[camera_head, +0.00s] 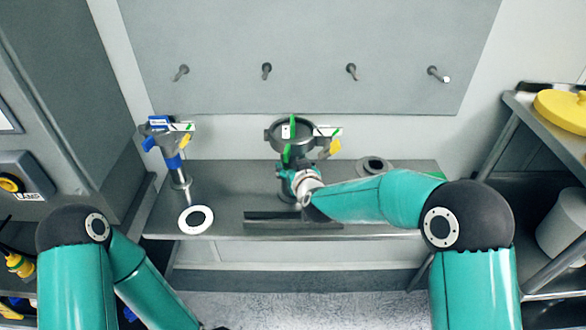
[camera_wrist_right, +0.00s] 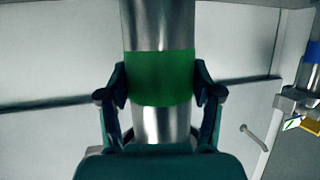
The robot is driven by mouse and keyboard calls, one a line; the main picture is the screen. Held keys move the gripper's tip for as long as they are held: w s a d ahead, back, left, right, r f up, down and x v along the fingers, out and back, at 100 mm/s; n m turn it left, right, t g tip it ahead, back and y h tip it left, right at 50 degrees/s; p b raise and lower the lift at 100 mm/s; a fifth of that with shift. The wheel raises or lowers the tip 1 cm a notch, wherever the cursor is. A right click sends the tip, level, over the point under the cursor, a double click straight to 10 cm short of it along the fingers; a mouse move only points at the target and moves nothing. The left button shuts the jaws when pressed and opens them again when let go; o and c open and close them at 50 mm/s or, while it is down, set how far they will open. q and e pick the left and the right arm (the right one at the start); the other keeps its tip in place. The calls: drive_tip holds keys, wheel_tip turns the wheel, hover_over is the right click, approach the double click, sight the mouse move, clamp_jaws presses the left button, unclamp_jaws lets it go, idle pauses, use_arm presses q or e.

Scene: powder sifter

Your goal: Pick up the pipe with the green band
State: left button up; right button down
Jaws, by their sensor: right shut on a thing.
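The pipe with the green band shows large in the right wrist view (camera_wrist_right: 160,78), a steel tube with a broad green ring. My right gripper (camera_wrist_right: 161,90) is shut on it at the band, one finger on each side. In the head view the pipe stands at the middle of the bench, mostly hidden by my right gripper (camera_head: 290,172). A round grey collar (camera_head: 291,137) with green and yellow parts is above the grip. My left gripper is out of view; only the left arm shows at the lower left.
A blue-banded pipe (camera_head: 177,171) stands at the left of the steel bench (camera_head: 230,177). A white ring (camera_head: 196,219) lies at its front edge, and a dark-holed disc (camera_head: 375,166) is right of centre. Pegs (camera_head: 267,70) stick out from the back panel. A shelf with a yellow lid (camera_head: 562,110) is far right.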

drive_tip(key=shift+w+r, duration=0.1)
drive_tip(key=shift+r, duration=0.2)
